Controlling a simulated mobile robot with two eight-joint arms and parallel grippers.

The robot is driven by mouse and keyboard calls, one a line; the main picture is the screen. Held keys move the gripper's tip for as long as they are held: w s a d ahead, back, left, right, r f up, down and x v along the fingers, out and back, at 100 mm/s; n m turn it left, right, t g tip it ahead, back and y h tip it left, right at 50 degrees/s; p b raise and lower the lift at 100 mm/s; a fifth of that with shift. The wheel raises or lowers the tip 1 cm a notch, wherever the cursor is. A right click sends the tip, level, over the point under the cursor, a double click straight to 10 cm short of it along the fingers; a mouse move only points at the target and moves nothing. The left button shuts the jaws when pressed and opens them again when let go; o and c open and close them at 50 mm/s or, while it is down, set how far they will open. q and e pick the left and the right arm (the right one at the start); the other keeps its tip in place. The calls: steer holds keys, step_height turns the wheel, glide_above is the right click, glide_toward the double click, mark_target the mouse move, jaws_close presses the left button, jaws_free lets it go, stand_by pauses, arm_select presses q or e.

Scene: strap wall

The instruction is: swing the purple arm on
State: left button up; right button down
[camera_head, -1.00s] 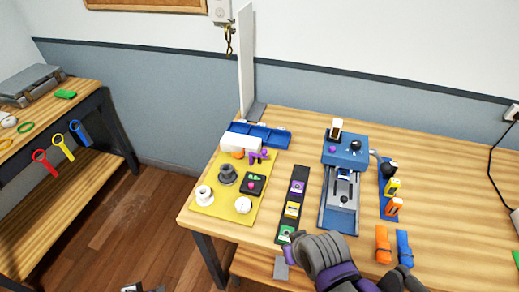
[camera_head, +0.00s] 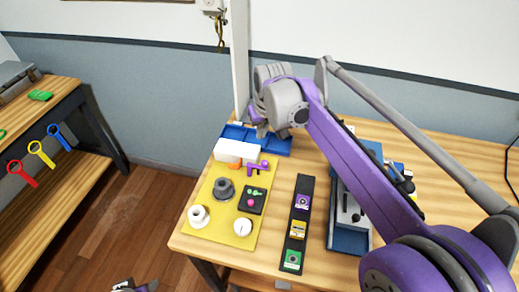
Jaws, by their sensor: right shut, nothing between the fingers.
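A small purple arm (camera_head: 258,167) is on the yellow board (camera_head: 213,241), at its back right, close to a white block with an orange part (camera_head: 237,152). My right gripper (camera_head: 258,130) is above the back of the board, near the blue tray, higher in the picture than the purple arm. It is shut and empty, and appears apart from the purple arm. Its fingertips are small and partly hidden by the wrist. What looks like my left gripper (camera_head: 136,286) shows only in part at the bottom edge.
The board also holds a grey knob (camera_head: 224,189), white spool (camera_head: 199,215), white dial (camera_head: 242,227) and black button box (camera_head: 252,200). A blue tray (camera_head: 278,143) lies behind. A dark strip (camera_head: 297,219) and a blue fixture (camera_head: 349,240), partly hidden by my arm, stand right.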

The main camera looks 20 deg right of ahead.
steer(key=shift+s+r, duration=0.1)
steer(key=shift+s, duration=0.05)
steer(key=x, duration=1)
steer(key=s, duration=0.4)
steer(key=shift+a+r, duration=0.15)
steer(key=shift+r, duration=0.15)
